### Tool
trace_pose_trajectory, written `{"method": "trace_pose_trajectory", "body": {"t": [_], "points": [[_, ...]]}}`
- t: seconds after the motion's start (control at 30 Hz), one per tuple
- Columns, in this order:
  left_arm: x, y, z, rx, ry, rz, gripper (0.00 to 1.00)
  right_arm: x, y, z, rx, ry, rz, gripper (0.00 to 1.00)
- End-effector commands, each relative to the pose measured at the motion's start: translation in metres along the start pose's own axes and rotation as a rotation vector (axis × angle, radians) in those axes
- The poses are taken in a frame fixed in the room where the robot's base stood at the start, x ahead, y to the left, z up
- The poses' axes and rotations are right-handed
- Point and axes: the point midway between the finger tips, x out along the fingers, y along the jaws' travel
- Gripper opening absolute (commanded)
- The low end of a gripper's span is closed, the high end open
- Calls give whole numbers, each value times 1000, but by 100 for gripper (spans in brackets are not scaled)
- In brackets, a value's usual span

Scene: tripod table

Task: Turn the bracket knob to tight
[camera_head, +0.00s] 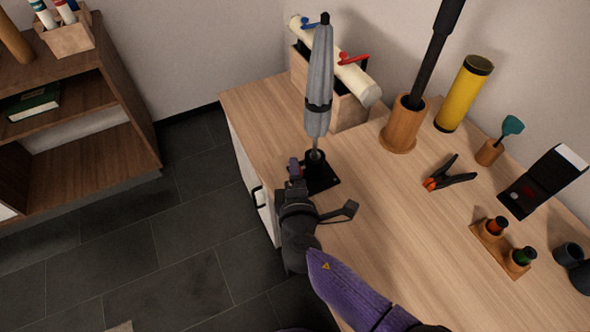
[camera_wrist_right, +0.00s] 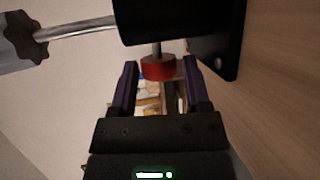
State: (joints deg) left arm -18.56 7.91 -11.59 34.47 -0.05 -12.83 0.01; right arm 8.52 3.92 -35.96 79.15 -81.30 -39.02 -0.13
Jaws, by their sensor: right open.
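The bracket knob (camera_wrist_right: 158,67) is a short red cylinder on a dark stem below the black bracket tube (camera_wrist_right: 165,20) in the right wrist view. The bracket's black base plate (camera_head: 323,180) sits near the left edge of the wooden table. A closed grey umbrella (camera_head: 319,80) stands nearly upright in the bracket, and its metal shaft (camera_wrist_right: 75,28) shows in the wrist view. My right gripper (camera_head: 297,168) is open beside the bracket. In the wrist view the knob appears between its fingertips, with a gap on each side. The knob's setting cannot be read. My left gripper is not in view.
A wooden box (camera_head: 345,105) with a cream roll stands behind the umbrella. A wooden holder (camera_head: 401,130), a yellow tube (camera_head: 463,95) and an orange-tipped clamp (camera_head: 448,178) are to the right. The table front (camera_head: 400,240) is mostly clear. A brown shelf (camera_head: 80,140) stands left.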

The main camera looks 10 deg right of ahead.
Motion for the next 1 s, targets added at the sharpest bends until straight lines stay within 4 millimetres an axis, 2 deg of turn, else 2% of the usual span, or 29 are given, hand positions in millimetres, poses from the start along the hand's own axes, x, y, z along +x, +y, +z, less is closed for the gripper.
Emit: {"method": "trace_pose_trajectory", "body": {"t": [0.13, 0.4, 0.43, 0.47, 0.7, 0.83, 1.0], "points": [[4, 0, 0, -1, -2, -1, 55, 12, 0, 0, 0, -1, 0, 61], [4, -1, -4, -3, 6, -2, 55, 14, 0, 0, 1, -1, 0, 61], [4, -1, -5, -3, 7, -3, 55, 14, 0, 0, 1, 0, 0, 59], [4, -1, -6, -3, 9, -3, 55, 14, 0, 0, 1, 0, 0, 52], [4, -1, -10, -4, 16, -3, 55, 14, 0, 0, 1, 0, 0, 2], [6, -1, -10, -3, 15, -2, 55, 14, -1, 0, 2, 0, 3, 0], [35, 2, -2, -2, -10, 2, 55, 15, -9, -1, 29, 1, 68, 0]]}}
